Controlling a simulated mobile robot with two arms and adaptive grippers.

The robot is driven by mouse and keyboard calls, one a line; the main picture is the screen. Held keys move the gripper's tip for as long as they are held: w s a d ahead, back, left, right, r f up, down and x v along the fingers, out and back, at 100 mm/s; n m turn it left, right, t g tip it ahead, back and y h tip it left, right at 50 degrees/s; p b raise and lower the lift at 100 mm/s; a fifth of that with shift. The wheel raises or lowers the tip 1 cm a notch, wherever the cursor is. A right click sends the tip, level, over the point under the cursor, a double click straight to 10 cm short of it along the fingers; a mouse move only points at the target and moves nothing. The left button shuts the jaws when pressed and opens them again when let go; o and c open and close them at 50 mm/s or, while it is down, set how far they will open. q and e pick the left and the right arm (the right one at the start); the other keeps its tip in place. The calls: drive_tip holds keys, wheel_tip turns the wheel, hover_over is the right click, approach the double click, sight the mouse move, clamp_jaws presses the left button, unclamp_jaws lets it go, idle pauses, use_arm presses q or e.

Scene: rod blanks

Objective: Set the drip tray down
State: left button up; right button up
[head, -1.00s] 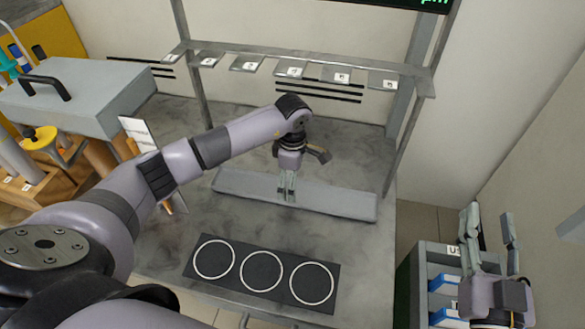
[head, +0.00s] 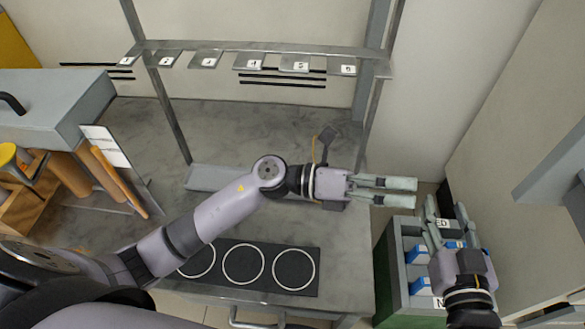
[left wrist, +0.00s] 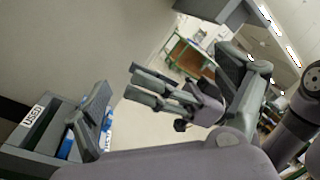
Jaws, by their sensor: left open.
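The drip tray appears to be the long, low grey piece (head: 215,178) lying on the bench. Its middle is hidden behind my left arm in the head view. My left gripper (head: 414,192) is open and empty, pointing right past the bench's right edge, apart from the tray. My right gripper (head: 446,212) is at the lower right, over the labelled green-sided box, with its fingers apart and nothing seen between them. It also shows in the left wrist view (left wrist: 134,82).
A dark mat (head: 284,256) with several white rings lies at the bench front. A rack with numbered plates (head: 248,62) stands behind. The green-sided box (head: 386,275) with blue items stands right of the bench. A grey case (head: 60,105) is at left.

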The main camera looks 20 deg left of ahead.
use_arm(q)
drive_tip(key=w+a+r+n+t+y, duration=0.25)
drive_tip(key=a+n+t, duration=0.25)
drive_tip(key=n+t, duration=0.5)
drive_tip(key=w+a+r+n+t+y, duration=0.1)
drive_tip(key=a+r+n+t+y, duration=0.45)
drive_tip(key=n, duration=0.85)
drive_tip(key=s+a+f+n+g+y, duration=0.2)
drive_tip(key=a+f+n+y, duration=0.5)
drive_tip(key=f+n, duration=0.5)
drive_tip(key=s+a+n, duration=0.1)
drive_tip(key=n, duration=0.3)
drive_tip(key=shift+a+f, duration=0.15)
drive_tip(key=shift+a, duration=0.1)
drive_tip(key=shift+s, duration=0.1)
drive_tip(key=shift+c, duration=0.2)
